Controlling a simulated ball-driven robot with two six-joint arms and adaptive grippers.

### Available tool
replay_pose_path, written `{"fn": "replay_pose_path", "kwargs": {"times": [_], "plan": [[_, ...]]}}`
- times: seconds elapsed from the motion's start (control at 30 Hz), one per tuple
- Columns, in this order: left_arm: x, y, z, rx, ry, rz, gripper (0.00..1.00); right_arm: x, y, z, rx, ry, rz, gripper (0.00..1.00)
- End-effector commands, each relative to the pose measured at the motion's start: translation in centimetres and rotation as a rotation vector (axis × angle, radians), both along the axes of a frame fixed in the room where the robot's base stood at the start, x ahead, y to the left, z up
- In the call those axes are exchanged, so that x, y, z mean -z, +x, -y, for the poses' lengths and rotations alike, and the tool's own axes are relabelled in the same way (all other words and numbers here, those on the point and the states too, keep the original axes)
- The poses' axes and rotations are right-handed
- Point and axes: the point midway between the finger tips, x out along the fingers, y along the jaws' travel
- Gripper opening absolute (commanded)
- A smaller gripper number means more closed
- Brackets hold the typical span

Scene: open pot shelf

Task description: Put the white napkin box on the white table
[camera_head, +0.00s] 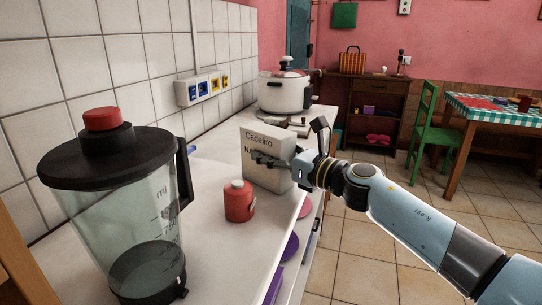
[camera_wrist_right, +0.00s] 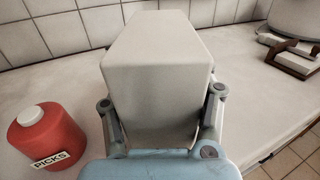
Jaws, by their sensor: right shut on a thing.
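The white napkin box (camera_head: 266,172) stands upright at the right edge of the white table (camera_head: 205,225), printed with dark lettering. I cannot tell whether its bottom touches the tabletop. My right gripper (camera_head: 283,163) reaches in from the right and is shut on the box. In the right wrist view the box (camera_wrist_right: 158,70) fills the middle, with a gripper finger on each side of it. My left gripper is not in view.
A red picks holder (camera_head: 239,202) stands just in front of the box. A large blender (camera_head: 130,215) fills the near left. A white pot (camera_head: 284,92) stands farther back, with a brown-handled item (camera_head: 287,124) before it. Bare tabletop lies left of the box.

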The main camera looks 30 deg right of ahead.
Motion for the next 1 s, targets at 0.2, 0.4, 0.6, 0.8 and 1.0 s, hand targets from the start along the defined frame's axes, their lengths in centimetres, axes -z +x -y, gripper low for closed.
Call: {"fn": "replay_pose_path", "kwargs": {"times": [0.2,0.4,0.6,0.8,1.0], "plan": [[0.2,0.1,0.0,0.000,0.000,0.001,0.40,0.2,0.0,0.0,0.000,0.000,0.000,0.55],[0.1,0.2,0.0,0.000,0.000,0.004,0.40,0.1,0.0,0.0,0.000,-0.001,0.000,0.74],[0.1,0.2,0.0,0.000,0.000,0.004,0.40,0.1,0.0,0.0,0.000,-0.001,0.000,0.74],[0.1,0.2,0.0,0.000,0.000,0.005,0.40,0.1,-1.4,0.6,0.001,-0.005,-0.002,0.74],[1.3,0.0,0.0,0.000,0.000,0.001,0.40,0.4,-6.1,2.1,-0.004,-0.008,-0.005,0.74]]}}
